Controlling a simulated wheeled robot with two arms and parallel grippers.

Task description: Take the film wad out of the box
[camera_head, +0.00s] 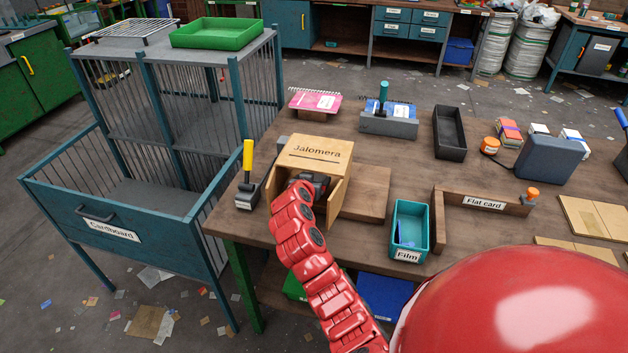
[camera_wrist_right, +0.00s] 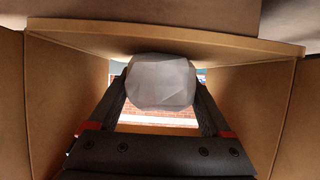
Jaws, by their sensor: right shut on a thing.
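The cardboard box (camera_head: 318,148), marked "Jalomera", stands on the table with its open front and flaps facing me. My right gripper (camera_head: 314,182) reaches in through that opening, its fingertips hidden by the box in the head view. In the right wrist view, a pale grey faceted film wad (camera_wrist_right: 162,82) sits between the two dark fingers, just under the box's upper panel (camera_wrist_right: 90,38). The right gripper is shut on the wad, still within the box walls. My left gripper is not in view.
A teal bin labelled "Film" (camera_head: 408,254) stands right of the box, beyond a flat cardboard piece (camera_head: 366,193). A yellow-handled tool (camera_head: 247,175) stands close on the left. A "Flat card" holder (camera_head: 483,203) and black tray (camera_head: 449,133) lie further right.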

